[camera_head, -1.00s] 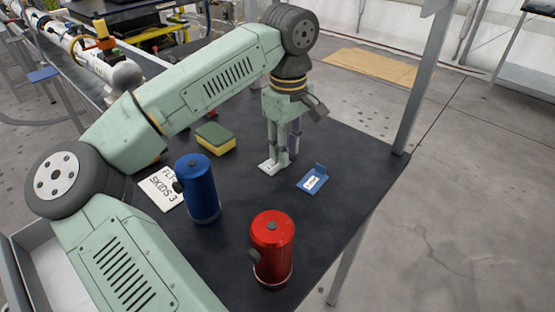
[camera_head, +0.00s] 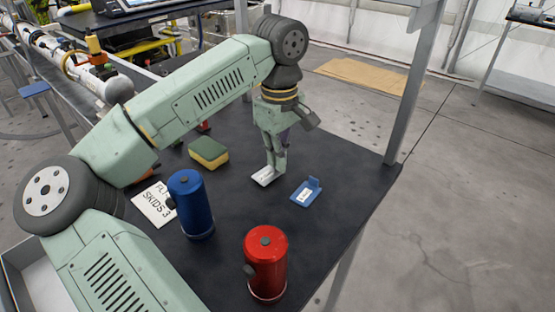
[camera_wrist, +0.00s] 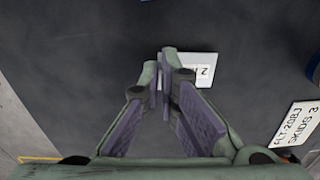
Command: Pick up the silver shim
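The silver shim (camera_head: 263,177) is a small pale plate with a printed label, at the middle of the dark table. In the wrist view its labelled plate (camera_wrist: 203,66) shows to the right of the fingertips. My gripper (camera_head: 275,168) points down at the shim's back edge. In the wrist view my gripper (camera_wrist: 167,70) has its purple-padded fingers closed together at the shim's left end, apparently pinching its upright tab. The fingers mostly hide the tab. The plate looks level, and I cannot tell any gap between it and the table.
A blue shim with an upright tab (camera_head: 305,192) lies to the right. A blue canister (camera_head: 193,207) and a red canister (camera_head: 266,267) stand in front. A yellow-green sponge (camera_head: 208,152) and a printed white card (camera_head: 152,205) lie to the left. A grey post (camera_head: 412,90) rises at the table's right corner.

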